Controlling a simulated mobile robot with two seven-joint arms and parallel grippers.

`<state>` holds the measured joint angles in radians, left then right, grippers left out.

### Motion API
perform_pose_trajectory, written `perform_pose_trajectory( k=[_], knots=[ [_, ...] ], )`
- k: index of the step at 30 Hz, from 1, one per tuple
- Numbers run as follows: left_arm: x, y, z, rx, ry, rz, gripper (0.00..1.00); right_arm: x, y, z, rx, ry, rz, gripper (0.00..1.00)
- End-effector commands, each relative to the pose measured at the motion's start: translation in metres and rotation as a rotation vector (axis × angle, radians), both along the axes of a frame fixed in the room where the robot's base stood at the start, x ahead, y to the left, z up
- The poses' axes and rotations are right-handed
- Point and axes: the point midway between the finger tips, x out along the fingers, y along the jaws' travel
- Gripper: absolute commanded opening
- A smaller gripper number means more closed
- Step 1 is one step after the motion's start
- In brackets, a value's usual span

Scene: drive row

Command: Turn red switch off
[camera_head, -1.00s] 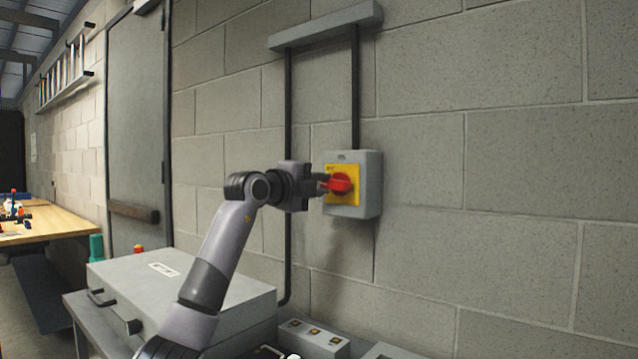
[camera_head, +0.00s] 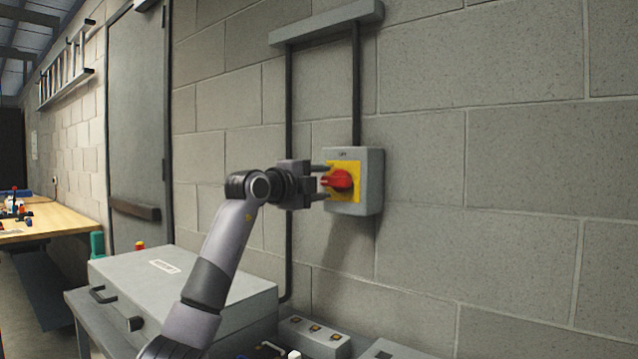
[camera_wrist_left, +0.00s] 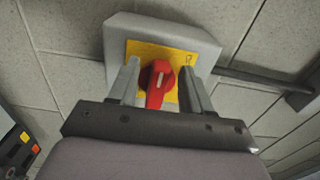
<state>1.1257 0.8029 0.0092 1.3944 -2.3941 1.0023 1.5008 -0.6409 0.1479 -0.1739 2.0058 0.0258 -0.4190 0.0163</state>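The red switch (camera_head: 341,180) is a rotary knob on a yellow plate (camera_head: 345,197) on a grey wall box (camera_head: 369,182). In the head view its handle lies roughly level. My left gripper (camera_head: 323,182) is at the box with its fingers apart, one above and one below the knob's near end. In the left wrist view the red switch (camera_wrist_left: 158,82) stands between the two open fingers (camera_wrist_left: 161,86), with gaps on both sides. Whether the fingertips touch the plate is unclear. My right gripper is not in view.
Dark conduits (camera_head: 356,90) run down the block wall (camera_head: 520,150) from a grey trunking piece (camera_head: 325,25). Below is a grey case (camera_head: 190,290) and a small box with several buttons (camera_head: 314,336). A wooden table (camera_head: 50,222) stands at left. The wall to the right is bare.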

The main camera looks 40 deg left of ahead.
Motion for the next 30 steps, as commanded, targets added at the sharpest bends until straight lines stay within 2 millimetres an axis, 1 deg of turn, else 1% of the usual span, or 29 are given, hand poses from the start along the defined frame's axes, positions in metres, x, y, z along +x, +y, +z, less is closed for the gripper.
perform_pose_trajectory(
  k=[8,14,21,25,30],
  knots=[
    [-0.003,0.0,0.0,0.002,-0.001,0.0,0.49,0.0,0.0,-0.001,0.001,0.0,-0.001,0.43],
    [-0.024,-0.002,-0.002,0.005,0.0,0.002,0.49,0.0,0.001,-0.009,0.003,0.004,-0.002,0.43],
    [-0.058,-0.006,-0.001,0.003,-0.002,0.002,0.49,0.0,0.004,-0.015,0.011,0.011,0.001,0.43],
    [-0.068,-0.007,-0.001,0.001,-0.001,0.001,0.49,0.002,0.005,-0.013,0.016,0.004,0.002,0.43],
    [-0.072,-0.008,0.0,0.0,0.0,0.0,0.49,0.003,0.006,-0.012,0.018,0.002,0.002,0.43]
  ],
)
